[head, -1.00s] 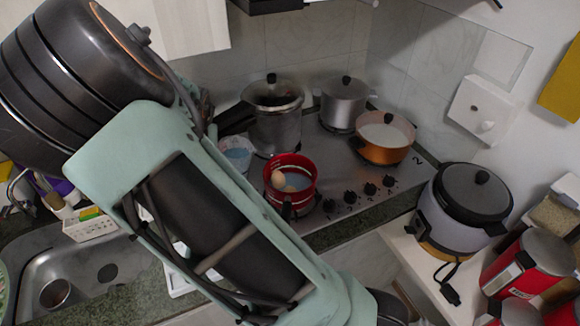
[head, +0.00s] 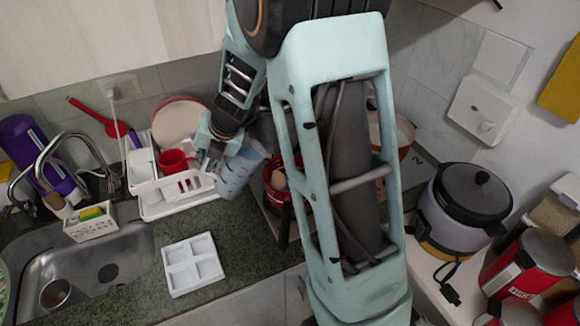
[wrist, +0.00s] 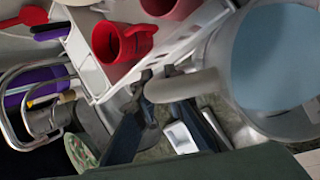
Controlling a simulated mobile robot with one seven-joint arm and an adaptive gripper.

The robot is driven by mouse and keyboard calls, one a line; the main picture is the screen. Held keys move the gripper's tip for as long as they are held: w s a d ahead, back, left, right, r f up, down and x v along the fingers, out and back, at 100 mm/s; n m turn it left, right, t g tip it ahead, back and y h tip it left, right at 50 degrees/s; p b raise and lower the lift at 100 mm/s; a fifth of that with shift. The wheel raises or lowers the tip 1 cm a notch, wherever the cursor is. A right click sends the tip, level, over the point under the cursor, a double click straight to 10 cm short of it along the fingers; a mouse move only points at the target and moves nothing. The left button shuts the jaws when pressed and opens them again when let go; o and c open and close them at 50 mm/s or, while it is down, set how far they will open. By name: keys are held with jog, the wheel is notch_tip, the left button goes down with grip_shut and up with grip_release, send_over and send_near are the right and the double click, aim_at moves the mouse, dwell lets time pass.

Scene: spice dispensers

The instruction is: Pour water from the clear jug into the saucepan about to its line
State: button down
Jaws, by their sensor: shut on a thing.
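The clear jug (head: 236,174) holds bluish water and is beside the drying rack on the counter's stove side. It also shows large at the right of the wrist view (wrist: 222,70), with the water surface seen from above. My gripper (head: 208,160) is shut on the jug's handle, which shows in the wrist view (wrist: 182,86). I cannot tell whether the jug touches the counter. The red saucepan (head: 271,194) is on the stove to the right of the jug. A brown egg shows in it. My arm hides most of the saucepan, and its line is hidden.
A white dish rack (head: 165,205) with a red cup (head: 173,161) stands left of the jug. A white tray (head: 192,264) lies on the counter in front. The sink (head: 95,265) is at left. An orange pot (head: 404,135) is partly hidden behind my arm.

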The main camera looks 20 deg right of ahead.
jog(key=shift+d+r, duration=0.25)
jog(key=shift+d, duration=0.05)
jog(key=shift+d+y, duration=0.1)
jog(key=shift+y, duration=0.2)
jog(key=shift+d+r+t, duration=0.15)
jog(key=shift+t, duration=0.15)
jog(key=shift+s+d+r+y, duration=0.15)
jog(key=shift+d+y, duration=0.1)
jog(key=shift+y, duration=0.15)
jog(key=shift+d, duration=0.25)
jog(key=shift+s+r+m+y, duration=0.1)
jog(key=shift+r+m+y, duration=0.2)
jog(key=shift+r+y, duration=0.15)
jog(key=shift+s+d+r+t+y, duration=0.1)
jog(key=shift+d+r+t+y, duration=0.25)
jog(key=shift+r+y, duration=0.2)
jog(key=shift+s+d+r+t+y, duration=0.1)
jog(key=shift+d+r+t+y, duration=0.15)
jog(key=shift+r+t+y, duration=0.25)
dwell(0.6)
jog(key=shift+s+d+r+m+t+y+b, duration=0.15)
jog(key=shift+d+r+y+b, duration=0.15)
jog(key=shift+r+b, duration=0.4)
jog(key=shift+d+r+m+t+y+b, duration=0.1)
jog(key=shift+d+r+y+b, duration=0.1)
jog(key=shift+r+y+b, duration=0.4)
jog(key=shift+s+d+r+m+t+y+b, duration=0.2)
jog(key=shift+r+b, duration=0.25)
jog(key=shift+b, duration=0.45)
dwell(2.1)
